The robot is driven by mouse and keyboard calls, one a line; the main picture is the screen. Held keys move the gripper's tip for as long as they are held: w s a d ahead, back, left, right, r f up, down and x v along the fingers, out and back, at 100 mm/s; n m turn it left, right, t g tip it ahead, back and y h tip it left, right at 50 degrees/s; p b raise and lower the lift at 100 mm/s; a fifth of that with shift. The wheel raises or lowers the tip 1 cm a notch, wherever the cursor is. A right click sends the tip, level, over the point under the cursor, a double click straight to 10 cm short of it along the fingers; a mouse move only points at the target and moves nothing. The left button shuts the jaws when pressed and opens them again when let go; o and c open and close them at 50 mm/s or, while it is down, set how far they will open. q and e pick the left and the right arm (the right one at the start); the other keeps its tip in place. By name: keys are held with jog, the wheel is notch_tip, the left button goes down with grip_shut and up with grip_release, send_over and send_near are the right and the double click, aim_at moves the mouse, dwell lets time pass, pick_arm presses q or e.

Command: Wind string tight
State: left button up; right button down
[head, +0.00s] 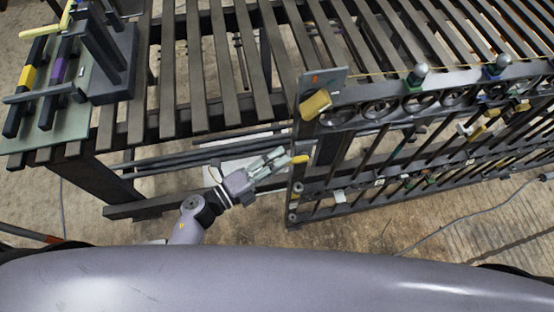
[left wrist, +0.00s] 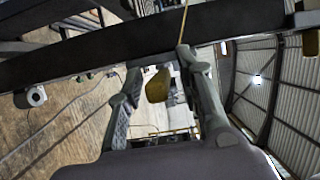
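A black gate (head: 385,140) with scroll rings stands at the right in the head view. A thin yellowish string (head: 385,73) runs along its top rail from a grey plate (head: 322,82) at the left end. A yellow knob (head: 315,104) sits below that plate. A smaller yellow peg (head: 300,159) sticks out lower on the gate's left end. My left gripper (head: 284,156) is beside this peg. In the left wrist view my fingers (left wrist: 159,60) are apart, with a yellow block (left wrist: 158,86) showing between them. The string (left wrist: 184,22) passes by the right fingertip. I cannot tell whether they touch.
A dark slatted bench (head: 235,70) lies behind the gate. A board (head: 65,130) at the left carries black bars with yellow and purple bands and a dark stand. Small fittings, including rounded knobs (head: 418,73), line the gate. Wooden floor (head: 400,225) is open in front.

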pick_arm(q)
jog(key=shift+c, duration=0.4)
grip_shut()
dwell(0.5)
